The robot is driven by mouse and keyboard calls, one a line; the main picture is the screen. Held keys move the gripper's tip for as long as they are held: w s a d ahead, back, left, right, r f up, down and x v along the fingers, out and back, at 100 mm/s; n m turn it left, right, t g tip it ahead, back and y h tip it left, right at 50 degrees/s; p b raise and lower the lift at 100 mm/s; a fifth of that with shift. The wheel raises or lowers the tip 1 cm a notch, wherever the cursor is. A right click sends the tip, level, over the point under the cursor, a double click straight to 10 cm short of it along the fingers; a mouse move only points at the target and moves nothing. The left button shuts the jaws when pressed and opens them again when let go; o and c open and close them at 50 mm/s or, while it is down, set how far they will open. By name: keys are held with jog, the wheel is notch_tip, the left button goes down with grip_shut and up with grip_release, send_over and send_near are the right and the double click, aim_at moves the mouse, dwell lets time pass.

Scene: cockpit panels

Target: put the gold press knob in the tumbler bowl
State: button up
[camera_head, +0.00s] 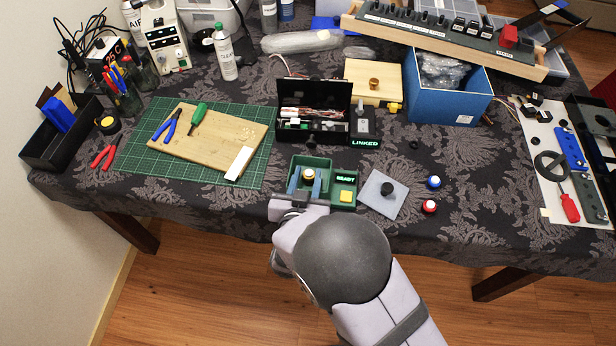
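A gold-coloured knob (374,83) stands on a light wooden block at the back, right of the open black box. A second small round knob, pale-topped with a gold or yellow side (308,174), sits inside a dark green square container (324,163) at the table's front. I cannot tell for sure which is the press knob, or whether this green container is the tumbler bowl. My gripper (306,183) reaches into the green container from the front. Its two bluish fingers stand apart on either side of the small knob, with no clear contact. The gripper hides the container's front.
A yellow button (345,196) and a READY label adjoin the container. A grey plate with a black knob (388,189) lies right, then blue (434,182) and red-and-white (429,206) knobs. An open black box (313,108) stands behind; a cutting board (205,141) lies left.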

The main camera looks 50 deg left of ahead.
jog(key=shift+d+f, duration=0.3)
jog(key=shift+f, duration=0.25)
jog(key=shift+d+f, duration=0.3)
jog(key=shift+f, duration=0.2)
jog(key=shift+a+r+p, duration=0.1)
jog(key=shift+r+p, duration=0.45)
jog(key=shift+p, duration=0.1)
jog(key=b+v, duration=0.1)
jog(key=v, duration=1)
jog(key=shift+s+r, duration=0.25)
jog(key=shift+r, duration=0.2)
